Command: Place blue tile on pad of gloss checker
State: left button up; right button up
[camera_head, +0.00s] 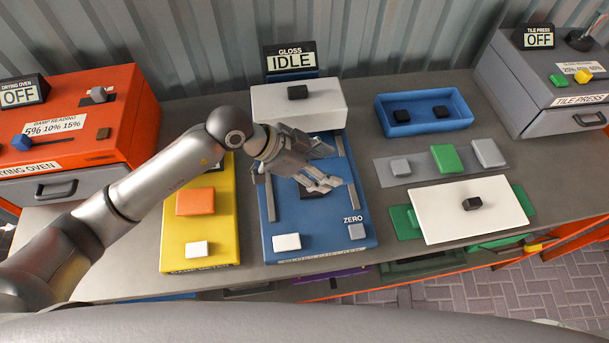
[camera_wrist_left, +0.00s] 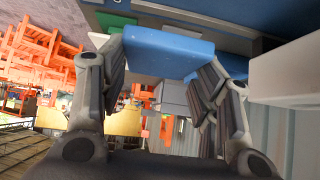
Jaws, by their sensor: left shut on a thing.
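The blue gloss checker (camera_head: 308,222) stands mid-table, with its raised white block (camera_head: 300,107) at the back and a sign (camera_head: 291,58) reading IDLE. My left gripper (camera_head: 328,168) is over the middle of the checker. A dark patch, likely its pad (camera_head: 308,193), shows partly beneath the fingers. In the left wrist view my left gripper (camera_wrist_left: 165,75) is shut on the blue tile (camera_wrist_left: 168,52), which lies between its fingers. The tile is hidden by the hand in the head view. I cannot tell if it touches the pad. My right gripper is not in view.
Left of the checker are a yellow board (camera_head: 213,232) and the red drying oven (camera_head: 85,110). Right are a blue tray (camera_head: 424,122), a grey strip with tiles (camera_head: 420,165), a white plate with a knob (camera_head: 470,222) and the tile press (camera_head: 565,110).

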pick_arm(q)
send_over(304, 188)
jog(key=d, duration=0.1)
notch_tip(304, 188, down, 4)
jog(key=shift+s+f, duration=0.1)
jog(key=shift+s, duration=0.05)
jog(key=shift+a+f+p, duration=0.3)
jog(key=shift+a+f, duration=0.1)
jog(key=shift+f, duration=0.05)
notch_tip(304, 188, down, 3)
jog(key=shift+a+p, duration=0.15)
jog(key=shift+p, duration=0.35)
jog(key=shift+w+f, duration=0.2)
jog(key=o, duration=1)
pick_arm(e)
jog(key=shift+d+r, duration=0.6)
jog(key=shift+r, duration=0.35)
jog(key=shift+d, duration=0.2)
